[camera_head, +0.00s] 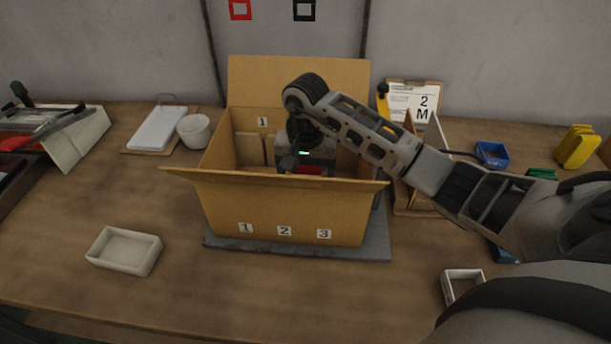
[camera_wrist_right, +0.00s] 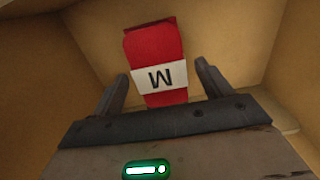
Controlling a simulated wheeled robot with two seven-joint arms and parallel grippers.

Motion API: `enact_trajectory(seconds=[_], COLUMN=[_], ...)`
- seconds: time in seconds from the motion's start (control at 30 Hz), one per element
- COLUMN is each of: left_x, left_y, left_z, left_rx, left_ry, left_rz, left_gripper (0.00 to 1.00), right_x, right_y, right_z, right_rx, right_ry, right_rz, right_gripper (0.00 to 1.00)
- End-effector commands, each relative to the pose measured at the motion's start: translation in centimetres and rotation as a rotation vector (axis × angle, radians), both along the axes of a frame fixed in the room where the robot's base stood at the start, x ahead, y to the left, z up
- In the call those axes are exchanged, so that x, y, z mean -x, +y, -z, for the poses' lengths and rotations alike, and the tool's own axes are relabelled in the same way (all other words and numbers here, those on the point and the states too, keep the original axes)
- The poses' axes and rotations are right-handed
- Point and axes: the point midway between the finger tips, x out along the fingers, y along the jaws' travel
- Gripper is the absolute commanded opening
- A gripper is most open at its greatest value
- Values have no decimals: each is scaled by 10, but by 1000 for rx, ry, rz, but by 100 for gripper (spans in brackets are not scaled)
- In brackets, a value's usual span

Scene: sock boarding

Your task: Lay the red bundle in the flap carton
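The flap carton (camera_head: 285,215) stands open on a grey mat, its back flap upright and its front flap folded outward. My right arm reaches down into it from the right. In the right wrist view the red bundle (camera_wrist_right: 155,50), with a white band marked M, lies inside the carton against its brown walls. My right gripper (camera_wrist_right: 162,75) is open, its two fingers apart on either side of the bundle's banded end, with gaps showing. In the head view only a sliver of red shows (camera_head: 313,170); the fingertips are hidden there. My left gripper is not in view.
An empty white tray (camera_head: 124,250) lies front left and another (camera_head: 461,283) front right. A white bowl (camera_head: 194,131) stands left of the carton. A clipboard marked 2 M (camera_head: 412,100) stands behind right. The table's front left is mostly clear.

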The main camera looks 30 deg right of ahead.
Motion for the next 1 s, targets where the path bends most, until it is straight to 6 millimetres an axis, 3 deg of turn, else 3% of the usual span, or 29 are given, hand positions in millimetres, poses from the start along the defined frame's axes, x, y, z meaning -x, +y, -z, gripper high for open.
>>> enact_trajectory(seconds=[0.37, 0.47, 0.73, 1.0], left_x=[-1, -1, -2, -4], left_y=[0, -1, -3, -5], left_z=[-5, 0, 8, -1], left_rx=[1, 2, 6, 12], left_ry=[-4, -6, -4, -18], left_rz=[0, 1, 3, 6], left_gripper=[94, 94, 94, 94], right_x=[0, -1, -1, 0], right_y=[0, -1, -1, 0], right_z=[-7, -20, -78, -119], right_rx=[0, 1, 3, 2], right_ry=[-1, -5, -7, -2], right_rz=[0, -1, 0, 0], right_gripper=[78, 78, 78, 78])
